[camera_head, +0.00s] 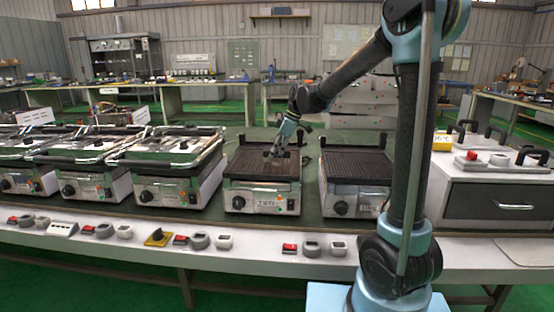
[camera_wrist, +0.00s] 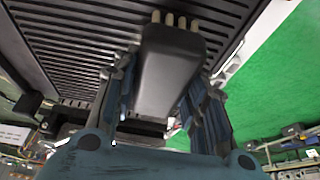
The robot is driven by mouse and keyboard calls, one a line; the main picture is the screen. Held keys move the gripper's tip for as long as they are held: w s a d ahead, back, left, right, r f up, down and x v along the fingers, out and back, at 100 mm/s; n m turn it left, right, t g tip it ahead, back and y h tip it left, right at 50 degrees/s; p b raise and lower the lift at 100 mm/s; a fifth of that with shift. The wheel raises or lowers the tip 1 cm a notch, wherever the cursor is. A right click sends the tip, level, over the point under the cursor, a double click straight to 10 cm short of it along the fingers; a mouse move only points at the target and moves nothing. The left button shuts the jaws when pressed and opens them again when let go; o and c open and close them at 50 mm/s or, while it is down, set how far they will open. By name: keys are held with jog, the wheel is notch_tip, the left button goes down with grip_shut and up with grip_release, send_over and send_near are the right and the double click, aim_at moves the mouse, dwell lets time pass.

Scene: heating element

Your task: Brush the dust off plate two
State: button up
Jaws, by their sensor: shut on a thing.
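Plate two (camera_head: 250,166) is the ridged dark top of the open steel unit labelled TWO, in the middle of the bench; its surface looks brownish. My gripper (camera_head: 279,151) is over the rear right part of this plate, pointing down. In the wrist view my gripper (camera_wrist: 163,96) has its two fingers shut on a dark brush (camera_wrist: 168,62) with several short pale tufts at its tip. The tufts lie over or on the ridged plate (camera_wrist: 70,40); I cannot tell whether they touch.
Another open ridged unit (camera_head: 356,168) stands to the right of unit two. Several units with raised-handle lids, such as the nearest one (camera_head: 170,150), stand to the left. A steel box with a drawer (camera_head: 495,190) is at the right. Small switches and knobs line the bench's front edge (camera_head: 260,240).

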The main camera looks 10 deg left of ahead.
jog(key=shift+a+r, duration=0.1)
jog(key=shift+r, duration=2.65)
